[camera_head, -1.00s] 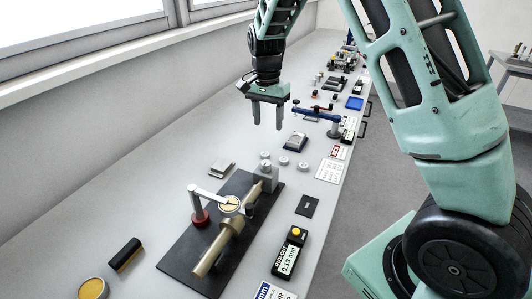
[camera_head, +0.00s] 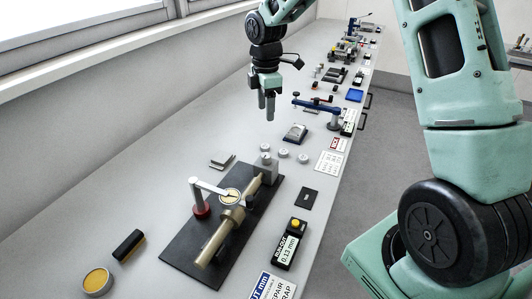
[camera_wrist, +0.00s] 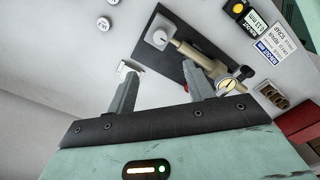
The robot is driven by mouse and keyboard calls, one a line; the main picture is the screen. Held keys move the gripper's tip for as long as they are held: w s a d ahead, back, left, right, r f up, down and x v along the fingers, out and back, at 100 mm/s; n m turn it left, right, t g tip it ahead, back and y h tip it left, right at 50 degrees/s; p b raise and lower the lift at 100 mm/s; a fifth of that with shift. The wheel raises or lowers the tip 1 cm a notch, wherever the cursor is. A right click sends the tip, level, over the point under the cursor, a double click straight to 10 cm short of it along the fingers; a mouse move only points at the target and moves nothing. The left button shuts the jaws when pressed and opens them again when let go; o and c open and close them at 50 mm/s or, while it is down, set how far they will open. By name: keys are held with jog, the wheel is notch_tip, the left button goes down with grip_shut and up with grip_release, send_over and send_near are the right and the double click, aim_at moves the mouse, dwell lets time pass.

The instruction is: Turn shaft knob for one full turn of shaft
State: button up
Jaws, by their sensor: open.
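A brass shaft (camera_head: 219,245) lies along a dark base plate (camera_head: 188,252), with its far end at a grey block (camera_head: 267,172). A round dial gauge (camera_head: 230,196) sits above the shaft on a white arm from a red-based post (camera_head: 201,209). I cannot single out the shaft knob. My gripper (camera_head: 267,113) is open and empty, pointing down over the bench beyond the block and well above it. In the wrist view its fingers (camera_wrist: 158,70) stand apart, and the shaft (camera_wrist: 197,56) and block (camera_wrist: 158,38) show past them; the right finger overlaps the gauge area.
A readout (camera_head: 288,248) with a yellow button shows 0.13 mm right of the plate. Small round weights (camera_head: 284,153), a blue clamp-like tool (camera_head: 318,107) and a dark-topped box (camera_head: 295,133) stand beyond. A black-and-yellow block (camera_head: 129,245) and a yellow-topped tin (camera_head: 96,281) lie left.

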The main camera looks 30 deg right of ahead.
aim_at(266, 155)
notch_tip(266, 155, down, 17)
jog(key=p, duration=0.4)
jog(key=shift+f+p, duration=0.15)
jog(key=shift+p, duration=0.15)
jog(key=c, duration=1)
